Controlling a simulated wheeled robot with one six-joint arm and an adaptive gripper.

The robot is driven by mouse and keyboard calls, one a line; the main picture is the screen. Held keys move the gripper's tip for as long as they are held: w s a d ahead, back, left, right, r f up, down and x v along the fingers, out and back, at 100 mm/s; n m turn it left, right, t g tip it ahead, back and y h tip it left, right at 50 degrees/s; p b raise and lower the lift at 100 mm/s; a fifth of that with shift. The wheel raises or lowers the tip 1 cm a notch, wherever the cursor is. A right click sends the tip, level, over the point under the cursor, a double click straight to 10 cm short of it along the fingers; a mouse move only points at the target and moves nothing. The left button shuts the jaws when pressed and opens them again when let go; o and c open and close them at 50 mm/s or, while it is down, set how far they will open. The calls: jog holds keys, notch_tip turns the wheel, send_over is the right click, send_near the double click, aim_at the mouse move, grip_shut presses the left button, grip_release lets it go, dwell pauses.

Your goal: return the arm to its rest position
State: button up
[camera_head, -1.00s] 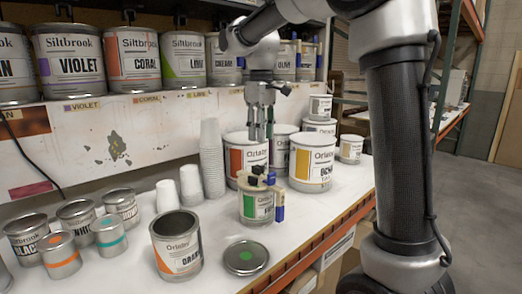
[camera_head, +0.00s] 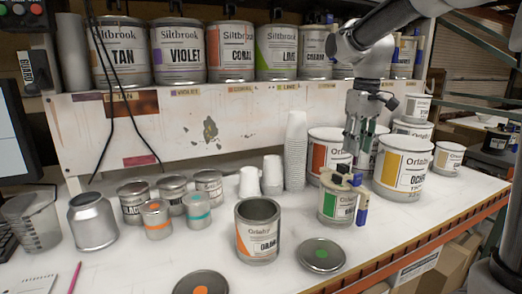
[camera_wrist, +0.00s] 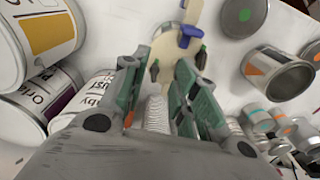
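My gripper (camera_head: 355,150) hangs fingers down at the right of the bench in the head view. It is just above and slightly right of a small can with a green label (camera_head: 335,208). A tan, black and blue fixture (camera_head: 346,179) sits on top of that can. In the wrist view my gripper (camera_wrist: 176,75) has its green-grey fingers apart with nothing held between them. The tan fixture with its blue part (camera_wrist: 188,36) shows just beyond the fingertips. My arm reaches in from the upper right.
An open orange-label can (camera_head: 257,232), a green-dotted lid (camera_head: 320,254) and an orange-dotted lid (camera_head: 201,284) lie in front. A large ochre can (camera_head: 403,165) stands close right of my gripper. Stacked cups (camera_head: 295,150) stand left. A shelf of large cans (camera_head: 230,52) runs behind.

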jog(key=s+d+f+m+t, duration=0.1)
jog(key=s+d, duration=0.3)
jog(key=s, duration=0.8)
jog(key=s+d+f+m+t, duration=0.2)
jog(key=s+d+m+t, duration=0.1)
jog(key=s, duration=0.9)
jog(key=shift+d+f, duration=0.3)
jog(key=shift+d, duration=0.4)
